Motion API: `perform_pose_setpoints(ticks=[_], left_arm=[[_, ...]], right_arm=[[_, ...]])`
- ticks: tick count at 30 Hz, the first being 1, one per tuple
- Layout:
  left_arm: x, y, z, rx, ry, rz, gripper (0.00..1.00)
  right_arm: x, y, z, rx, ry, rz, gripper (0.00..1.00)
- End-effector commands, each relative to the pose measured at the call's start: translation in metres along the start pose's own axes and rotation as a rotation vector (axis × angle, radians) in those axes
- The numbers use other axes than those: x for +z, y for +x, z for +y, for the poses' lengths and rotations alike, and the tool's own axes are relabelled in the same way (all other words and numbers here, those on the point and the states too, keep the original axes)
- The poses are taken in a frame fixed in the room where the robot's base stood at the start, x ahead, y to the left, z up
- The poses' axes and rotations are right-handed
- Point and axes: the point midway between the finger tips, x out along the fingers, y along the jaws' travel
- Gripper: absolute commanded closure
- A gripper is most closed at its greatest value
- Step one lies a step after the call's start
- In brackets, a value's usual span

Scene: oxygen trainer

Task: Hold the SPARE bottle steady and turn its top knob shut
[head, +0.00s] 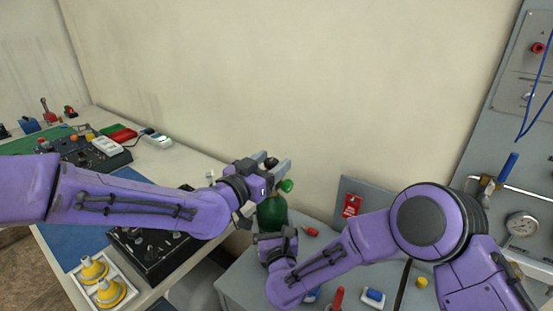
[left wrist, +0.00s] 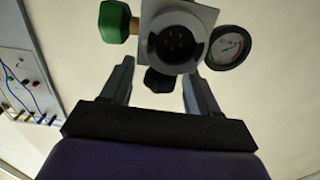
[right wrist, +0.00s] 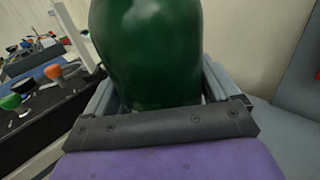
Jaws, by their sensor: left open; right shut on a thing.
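The green bottle (head: 272,214) stands upright on the grey surface. My right gripper (head: 278,238) is shut around its body; the bottle (right wrist: 148,50) fills the middle of the right wrist view between the fingers. The valve head (left wrist: 178,35) carries a green side knob (left wrist: 115,20), a round gauge (left wrist: 228,48) and a black knob (left wrist: 160,81). My left gripper (head: 275,163) is open at the valve, with the black knob between its fingers (left wrist: 160,85) in the left wrist view. I cannot tell whether the fingers touch it. The bottle's label is not visible.
A grey panel with a pressure gauge (head: 521,224) and blue cable stands at right. A red tag (head: 351,206) is behind my right arm. At left, a cream desk holds a black control box (head: 150,250) and a tray of yellow cones (head: 110,292). The wall is close behind.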

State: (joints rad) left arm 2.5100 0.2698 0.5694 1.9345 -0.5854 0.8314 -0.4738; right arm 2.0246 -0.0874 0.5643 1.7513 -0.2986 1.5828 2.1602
Motion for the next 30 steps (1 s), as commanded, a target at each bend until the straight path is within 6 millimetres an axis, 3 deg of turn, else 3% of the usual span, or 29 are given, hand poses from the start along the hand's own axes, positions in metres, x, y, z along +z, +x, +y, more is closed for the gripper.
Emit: perform_pose_setpoints(ticks=[6, 14, 18, 19, 30], left_arm=[[0.0, 0.024, 0.0, 0.0, -0.001, 0.0, 0.4], [0.0, 0.026, 0.0, -0.001, -0.001, -0.001, 0.4], [0.0, 0.026, -0.001, -0.001, -0.001, -0.001, 0.85], [0.0, 0.026, -0.001, -0.001, -0.001, -0.001, 0.91], [0.0, 0.026, 0.002, 0.14, -0.01, 0.002, 0.91]], right_arm=[[0.001, 0.001, -0.001, -0.002, 0.001, -0.003, 0.96], [0.001, 0.001, -0.001, -0.002, 0.001, -0.003, 0.96], [0.001, 0.001, -0.001, -0.002, 0.001, -0.003, 0.96], [0.001, 0.001, -0.001, -0.002, 0.001, -0.003, 0.96], [0.001, 0.001, -0.001, -0.002, 0.0, -0.003, 0.96]])
